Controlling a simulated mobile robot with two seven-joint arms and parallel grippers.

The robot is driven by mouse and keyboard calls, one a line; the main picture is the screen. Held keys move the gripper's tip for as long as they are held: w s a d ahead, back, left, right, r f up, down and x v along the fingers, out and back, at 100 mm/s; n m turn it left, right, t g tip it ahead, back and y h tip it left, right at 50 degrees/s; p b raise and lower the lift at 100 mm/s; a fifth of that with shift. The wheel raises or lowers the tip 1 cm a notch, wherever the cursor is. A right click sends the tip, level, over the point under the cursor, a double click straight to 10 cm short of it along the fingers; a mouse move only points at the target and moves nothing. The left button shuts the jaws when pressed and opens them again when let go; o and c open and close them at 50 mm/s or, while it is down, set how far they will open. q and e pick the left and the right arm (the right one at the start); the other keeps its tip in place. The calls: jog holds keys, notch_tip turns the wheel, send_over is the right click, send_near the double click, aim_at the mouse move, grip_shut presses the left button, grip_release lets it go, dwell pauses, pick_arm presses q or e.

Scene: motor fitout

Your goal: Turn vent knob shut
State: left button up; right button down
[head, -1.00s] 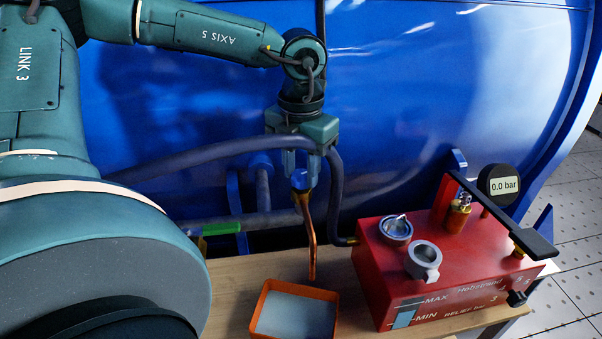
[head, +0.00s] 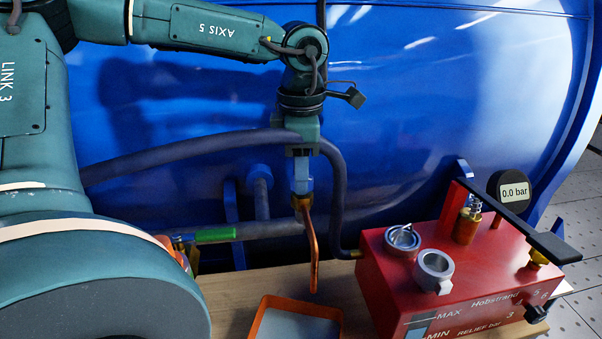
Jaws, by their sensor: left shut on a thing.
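My left gripper (head: 302,188) points straight down in front of the blue tank, at the top of a bent copper pipe (head: 314,250). It is shut on the vent knob, seen edge-on, so the near finger hides the knob almost wholly. The brass fitting (head: 300,202) below the knob shows just under the fingertips. The copper pipe hangs down from it over an orange tray (head: 262,322) with a grey inside. My right gripper is not in view.
A red pump box (head: 385,290) with a black lever (head: 553,247), two round openings on top and a gauge (head: 514,191) reading 0.0 bar stands at right on the wooden bench (head: 225,292). A dark hose (head: 337,200) loops just behind the gripper. A green-handled part (head: 216,235) lies at left.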

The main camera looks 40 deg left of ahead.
pick_arm(q)
jog(key=m, duration=0.5)
jog(key=shift+m, duration=0.4)
jog(key=m, duration=0.5)
jog(key=shift+w, duration=0.1)
jog(key=shift+m, duration=0.4)
jog(key=o, duration=1)
jog(key=shift+c, duration=0.2)
notch_tip(320, 180, up, 13)
jog(key=p, duration=0.1)
jog(key=shift+p, duration=0.35)
